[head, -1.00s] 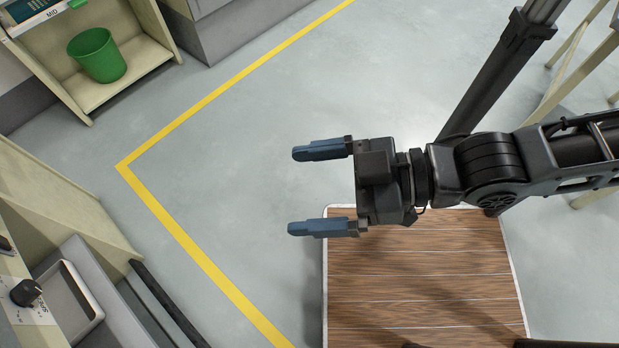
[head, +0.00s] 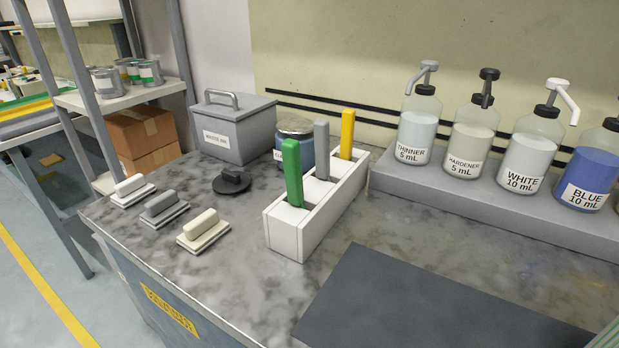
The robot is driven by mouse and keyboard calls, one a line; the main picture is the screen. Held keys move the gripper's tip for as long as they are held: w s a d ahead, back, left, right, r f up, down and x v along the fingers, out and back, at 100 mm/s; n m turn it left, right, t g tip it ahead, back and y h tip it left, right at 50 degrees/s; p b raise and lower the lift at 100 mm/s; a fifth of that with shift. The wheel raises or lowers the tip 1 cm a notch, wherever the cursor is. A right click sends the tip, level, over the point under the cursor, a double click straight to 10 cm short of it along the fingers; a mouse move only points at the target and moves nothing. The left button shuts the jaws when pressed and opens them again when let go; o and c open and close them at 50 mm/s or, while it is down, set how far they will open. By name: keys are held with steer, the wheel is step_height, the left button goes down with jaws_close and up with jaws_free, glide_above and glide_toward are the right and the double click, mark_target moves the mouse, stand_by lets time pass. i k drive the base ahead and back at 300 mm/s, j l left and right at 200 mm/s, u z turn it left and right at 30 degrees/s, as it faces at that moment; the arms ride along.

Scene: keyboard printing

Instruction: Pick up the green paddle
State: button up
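The green paddle (head: 292,172) stands upright in the near slot of a white holder (head: 290,236) on the grey marbled counter (head: 215,275). A grey paddle (head: 322,150) stands in the middle of the same holder and a yellow paddle (head: 347,134) at its far end. The lower parts of the paddles are hidden inside the holder. My gripper does not show in the head view now.
Pump bottles (head: 417,130) stand on a raised grey shelf (head: 480,212) at the right. A lidded grey box (head: 234,125), a jar (head: 296,140) and a black round piece (head: 232,182) are behind and left. Handled blocks (head: 203,231) line the left edge. A dark mat (head: 420,305) lies front right.

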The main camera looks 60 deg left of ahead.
mark_target(290, 148)
steer(key=u, duration=1.55)
